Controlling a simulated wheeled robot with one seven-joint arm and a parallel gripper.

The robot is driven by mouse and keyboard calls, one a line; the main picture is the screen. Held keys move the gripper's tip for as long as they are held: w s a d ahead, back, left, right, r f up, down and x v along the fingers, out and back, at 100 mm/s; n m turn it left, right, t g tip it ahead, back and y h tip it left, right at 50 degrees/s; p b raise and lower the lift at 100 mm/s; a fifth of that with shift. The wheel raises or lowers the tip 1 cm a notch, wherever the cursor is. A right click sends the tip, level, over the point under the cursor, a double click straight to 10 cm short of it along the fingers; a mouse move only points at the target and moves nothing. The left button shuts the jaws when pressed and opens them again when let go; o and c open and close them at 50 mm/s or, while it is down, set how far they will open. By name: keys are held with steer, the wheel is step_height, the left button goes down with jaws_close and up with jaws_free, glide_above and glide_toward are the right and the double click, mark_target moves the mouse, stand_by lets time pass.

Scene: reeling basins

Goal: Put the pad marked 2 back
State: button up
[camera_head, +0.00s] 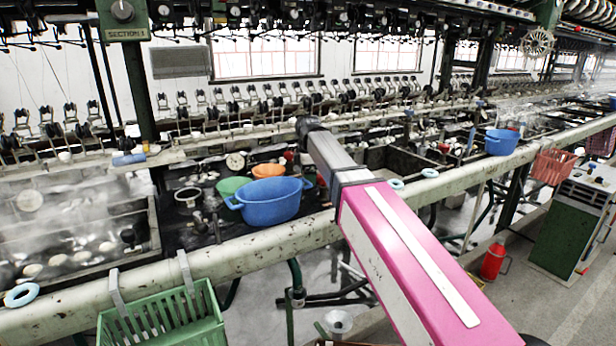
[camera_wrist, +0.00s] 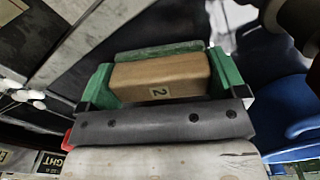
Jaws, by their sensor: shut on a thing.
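The pad marked 2 (camera_wrist: 185,77) is a tan-brown block with a small "2" label on its near face, in the middle of the wrist view. My gripper (camera_wrist: 160,80) is shut on it, with a green finger at each end of the block. A green strip shows along the pad's far side. The underside of the pad is hidden. In the head view my pink and white arm reaches in over the front rail, and the pad and fingers cannot be made out there. I cannot tell which place the pad belongs to.
A blue basin (camera_head: 270,201) stands left of my arm in the head view, with green (camera_head: 232,186) and orange (camera_head: 268,170) bowls behind it. A pale rail (camera_head: 270,245) runs along the front. A green basket (camera_head: 165,322) hangs from it. White cocoons (camera_wrist: 22,97) lie left.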

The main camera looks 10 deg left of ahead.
steer(key=o, duration=0.7)
steer(key=shift+f, duration=0.15)
step_height(320, 180, up, 12)
steer(key=shift+r, duration=0.2)
stand_by(0.3)
